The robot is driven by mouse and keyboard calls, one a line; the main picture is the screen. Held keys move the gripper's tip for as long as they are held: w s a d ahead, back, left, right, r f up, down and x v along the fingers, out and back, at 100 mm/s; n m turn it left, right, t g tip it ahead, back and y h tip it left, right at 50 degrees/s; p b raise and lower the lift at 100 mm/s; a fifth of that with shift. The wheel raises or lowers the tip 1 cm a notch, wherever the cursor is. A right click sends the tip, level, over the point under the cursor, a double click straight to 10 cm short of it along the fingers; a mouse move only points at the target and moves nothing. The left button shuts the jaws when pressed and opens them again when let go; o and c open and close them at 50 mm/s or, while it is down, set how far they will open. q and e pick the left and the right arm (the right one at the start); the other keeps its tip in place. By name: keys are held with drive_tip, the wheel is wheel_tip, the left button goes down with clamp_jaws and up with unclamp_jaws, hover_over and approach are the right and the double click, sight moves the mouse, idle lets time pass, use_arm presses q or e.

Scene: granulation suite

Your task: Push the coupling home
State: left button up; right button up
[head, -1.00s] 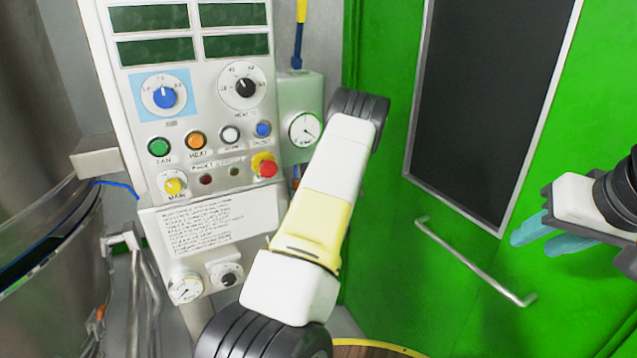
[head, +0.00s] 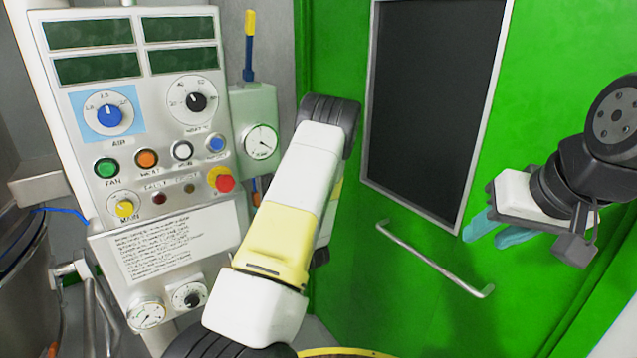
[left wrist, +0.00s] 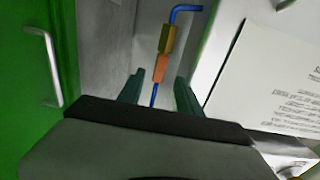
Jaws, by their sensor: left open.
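In the left wrist view the coupling shows as a yellow-olive part (left wrist: 166,40) above an orange part (left wrist: 161,69), with blue tube at both ends. The two parts appear to meet; I cannot tell how far one sits in the other. My left gripper (left wrist: 159,92) is open, one teal finger on each side of the coupling's lower end in the picture. I see no contact. In the head view my left arm hides this gripper, and a small orange piece (head: 255,190) shows beside the arm. My right gripper (head: 490,228) is away at the right, its teal fingers seen edge-on.
A control panel (head: 165,215) with knobs and buttons stands at the left, with a red stop button (head: 224,183). A gauge box (head: 258,115) is beside it. A green door (head: 420,300) with a metal handle (head: 435,258) fills the right. A steel vessel (head: 22,285) is at far left.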

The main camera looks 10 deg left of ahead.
use_arm(q)
drive_tip(key=w+d+r+h, duration=0.3)
drive_tip(key=d+r+h, duration=0.4)
drive_tip(key=s+d+r+m+h, duration=0.4)
drive_tip(key=s+d+r+h, duration=0.25)
drive_tip(key=d+r, duration=0.35)
drive_tip(key=s+d+r+m+g+h, duration=0.1)
drive_tip(key=s+d+r+m, duration=0.15)
drive_tip(key=s, duration=0.25)
drive_tip(key=s+d+r+m+g+h, duration=0.1)
drive_tip(key=s+d+r+g+h, duration=0.15)
drive_tip(key=s, duration=0.35)
drive_tip(key=s+r+m+g+y, duration=0.1)
drive_tip(key=s+m+g, duration=0.1)
drive_tip(key=s, duration=1.4)
drive_tip(key=shift+s+r+m, duration=0.15)
drive_tip(key=shift+r+m, duration=0.1)
drive_tip(key=shift+m, duration=0.3)
drive_tip(key=shift+a, duration=0.1)
drive_tip(key=shift+c, duration=0.6)
